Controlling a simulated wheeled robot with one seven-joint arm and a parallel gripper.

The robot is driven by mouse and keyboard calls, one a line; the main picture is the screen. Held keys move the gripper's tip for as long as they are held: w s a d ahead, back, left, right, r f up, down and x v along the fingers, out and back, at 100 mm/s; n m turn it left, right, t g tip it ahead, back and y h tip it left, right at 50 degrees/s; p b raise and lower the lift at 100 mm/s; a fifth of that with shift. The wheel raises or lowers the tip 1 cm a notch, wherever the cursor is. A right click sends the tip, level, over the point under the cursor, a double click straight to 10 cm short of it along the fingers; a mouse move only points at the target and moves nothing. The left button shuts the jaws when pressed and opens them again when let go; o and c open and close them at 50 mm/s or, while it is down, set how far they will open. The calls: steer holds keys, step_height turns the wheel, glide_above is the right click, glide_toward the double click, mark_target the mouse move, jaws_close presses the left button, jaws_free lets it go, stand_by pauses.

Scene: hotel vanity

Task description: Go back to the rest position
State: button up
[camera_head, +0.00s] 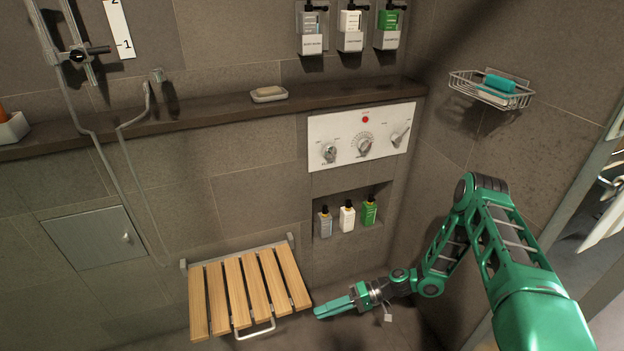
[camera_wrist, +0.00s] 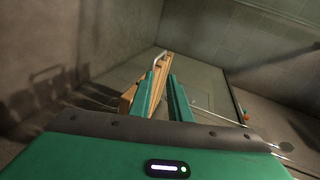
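My gripper (camera_head: 318,312) is low, just right of the front right corner of the slatted wooden seat (camera_head: 250,288), with its fingers pointing left towards it. My green arm comes in from the lower right. In the wrist view, my gripper's two green fingers (camera_wrist: 168,78) have a narrow gap between them with nothing held in it. The seat's wooden edge (camera_wrist: 128,97) and its metal handle (camera_wrist: 160,58) show beyond the fingers. I cannot tell whether a finger touches the seat.
The seat is folded down, its handle (camera_head: 255,330) at the front. A wall niche (camera_head: 350,193) holds three bottles above my gripper. A control panel (camera_head: 318,128), a ledge (camera_head: 210,113) and a wire basket (camera_head: 465,87) are higher up. The right wall is close to my arm.

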steer(key=w+d+r+m+h, duration=0.2)
steer(key=d+r+h, duration=0.8)
steer(key=d+r, duration=1.6)
steer(key=s+d+r+m+t+h, duration=0.1)
steer(key=s+d+r+m+h, duration=0.1)
steer(key=s+d+r, duration=0.3)
steer(key=s+d+r+m+t+h, duration=0.1)
steer(key=s+d+r+m, duration=0.1)
steer(key=s+r, duration=0.35)
steer(key=s+d+r+m, duration=0.2)
steer(key=s+r, duration=0.2)
steer(key=s, duration=0.2)
steer(key=s+d+r+m+t+h, duration=0.1)
steer(key=s+r+m, duration=0.1)
steer(key=s+r, duration=0.2)
steer(key=shift+s+d+r, duration=0.2)
steer(key=shift+s+d, duration=0.15)
steer(key=shift+s, duration=1.1)
steer(key=shift+s+d+r, duration=0.1)
steer(key=shift+s+r, duration=0.15)
steer(key=shift+s, duration=0.45)
